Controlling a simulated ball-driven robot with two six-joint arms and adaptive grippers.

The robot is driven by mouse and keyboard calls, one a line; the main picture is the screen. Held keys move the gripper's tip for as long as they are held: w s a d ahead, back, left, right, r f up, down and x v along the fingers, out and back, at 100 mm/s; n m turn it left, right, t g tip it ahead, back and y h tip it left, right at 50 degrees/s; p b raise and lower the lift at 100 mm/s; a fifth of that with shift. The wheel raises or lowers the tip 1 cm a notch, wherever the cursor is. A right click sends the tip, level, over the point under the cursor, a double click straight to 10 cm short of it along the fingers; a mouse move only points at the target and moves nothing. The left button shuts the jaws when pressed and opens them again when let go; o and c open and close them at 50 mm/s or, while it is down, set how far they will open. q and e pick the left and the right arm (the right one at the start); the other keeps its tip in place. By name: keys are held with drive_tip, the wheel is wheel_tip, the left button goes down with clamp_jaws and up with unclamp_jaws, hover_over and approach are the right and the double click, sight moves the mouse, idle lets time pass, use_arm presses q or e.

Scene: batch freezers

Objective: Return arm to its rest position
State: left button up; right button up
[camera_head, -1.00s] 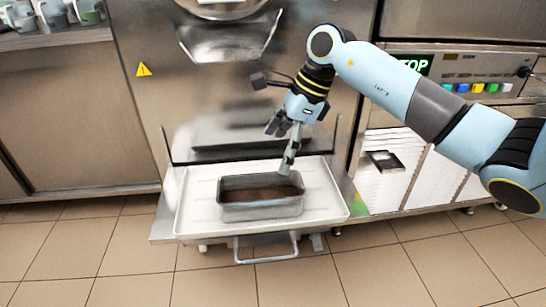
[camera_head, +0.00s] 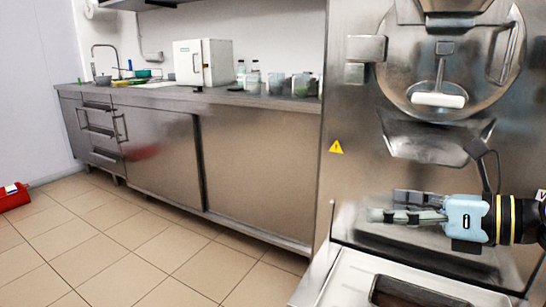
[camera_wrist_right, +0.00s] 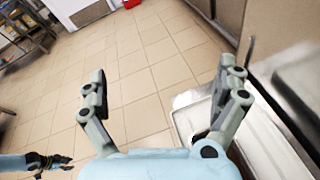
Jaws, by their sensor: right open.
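My right gripper (camera_head: 388,208) reaches in from the right in the head view, in front of the batch freezer (camera_head: 350,215), with its fingers pointing left. It is above the white tray (camera_head: 335,285) and apart from it. The metal pan (camera_head: 380,283) on the tray is cut off by the bottom edge of the head view. A light blue arm end with a dark gripper (camera_wrist_right: 48,160), which looks like my left one, is small at the lower left of the wrist view.
A steel counter (camera_head: 255,165) with a white box (camera_head: 203,62) and several jars runs along the back wall. A red object (camera_head: 14,196) lies on the floor at the far left. The tiled floor (camera_head: 130,240) between is clear.

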wheel_tip(320, 180, up, 8)
drive_tip(key=d+m+t+h, duration=0.2)
drive_tip(key=m+t, duration=0.6)
drive_tip(key=m, duration=0.2)
drive_tip(key=s+d+m+t+h, duration=0.2)
drive_tip(key=d+m+h, duration=0.7)
drive_tip(key=m, duration=0.5)
drive_tip(key=s+d+f+m+g+h, duration=0.4)
drive_tip(key=s+f+m+g+h, duration=0.2)
drive_tip(key=f+m, duration=0.35)
drive_tip(key=s+a+f+m+g+y, duration=0.2)
drive_tip(key=s+a+f+m+g, duration=0.15)
drive_tip(key=s, duration=0.35)
drive_tip(key=s+a+f+m+g+y, duration=0.1)
drive_tip(key=s+a+f+m+g, duration=0.1)
drive_tip(key=s+f+g, duration=0.4)
drive_tip(key=s+a+f+m+g+y, duration=0.2)
drive_tip(key=s+a+f+m, duration=0.1)
drive_tip(key=s, duration=0.5)
wheel_tip(320, 180, down, 24)
drive_tip(key=s+d+r+p, duration=0.1)
drive_tip(key=s+d+p, duration=0.1)
drive_tip(key=d, duration=0.1)
drive_tip(key=s+f+g, duration=0.2)
drive_tip(key=s+f, duration=1.3)
drive_tip(key=s, duration=0.4)
drive_tip(key=shift+s+d+p, duration=0.2)
drive_tip(key=shift+d+p, duration=0.15)
drive_tip(key=shift+d, duration=0.05)
